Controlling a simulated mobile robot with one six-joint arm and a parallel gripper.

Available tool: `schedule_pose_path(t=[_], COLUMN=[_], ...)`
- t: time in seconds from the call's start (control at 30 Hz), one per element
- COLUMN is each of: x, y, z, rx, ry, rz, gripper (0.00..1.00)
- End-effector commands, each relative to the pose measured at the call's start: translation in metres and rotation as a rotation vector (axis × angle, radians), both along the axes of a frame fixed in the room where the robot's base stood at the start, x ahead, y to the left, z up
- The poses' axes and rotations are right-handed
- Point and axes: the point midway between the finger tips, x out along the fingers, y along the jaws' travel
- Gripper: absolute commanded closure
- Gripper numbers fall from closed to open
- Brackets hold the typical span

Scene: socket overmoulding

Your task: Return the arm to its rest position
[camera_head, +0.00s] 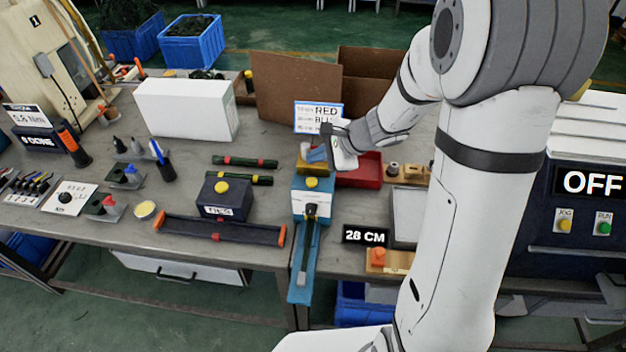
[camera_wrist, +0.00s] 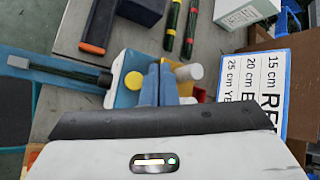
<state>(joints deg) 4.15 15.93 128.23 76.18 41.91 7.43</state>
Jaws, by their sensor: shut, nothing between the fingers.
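My gripper (camera_head: 316,154) hangs over the bench at the end of my arm, which reaches in from the right. In the wrist view its blue fingers (camera_wrist: 158,80) are together with nothing between them. They are above or beside the blue fixture (camera_head: 309,206) with a yellow button and a long blue arm toward the bench front. The fixture also shows in the wrist view (camera_wrist: 118,95), just left of the fingers. Whether the fingers touch it I cannot tell.
A sign (camera_head: 318,117), a red tray (camera_head: 360,170) and a cardboard box (camera_head: 297,90) are close behind and beside the gripper. A dark box with a yellow button (camera_head: 222,197) stands left. A "28 CM" display (camera_head: 365,235) and a machine marked OFF (camera_head: 570,225) are right.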

Motion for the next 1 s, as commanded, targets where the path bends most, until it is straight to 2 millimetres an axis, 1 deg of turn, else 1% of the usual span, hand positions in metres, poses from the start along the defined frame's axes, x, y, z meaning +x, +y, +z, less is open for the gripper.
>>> schedule_pose_path(t=[0.33,0.47,0.57,0.67,0.7,0.77,0.8,0.9,1.0], x=[0.000,-0.010,-0.032,-0.066,-0.080,-0.102,-0.115,-0.148,-0.177], y=[0.000,0.001,0.002,-0.001,-0.004,-0.010,-0.015,-0.031,-0.050], z=[0.000,0.010,0.028,0.048,0.055,0.064,0.070,0.081,0.090], rx=[-0.001,-0.031,-0.100,-0.208,-0.259,-0.337,-0.392,-0.536,-0.686], ry=[0.000,-0.026,-0.077,-0.143,-0.171,-0.207,-0.230,-0.279,-0.316], rz=[0.002,0.054,0.169,0.330,0.399,0.498,0.562,0.716,0.853], gripper=[1.00,1.00,1.00,1.00,1.00,1.00,1.00,1.00,1.00])
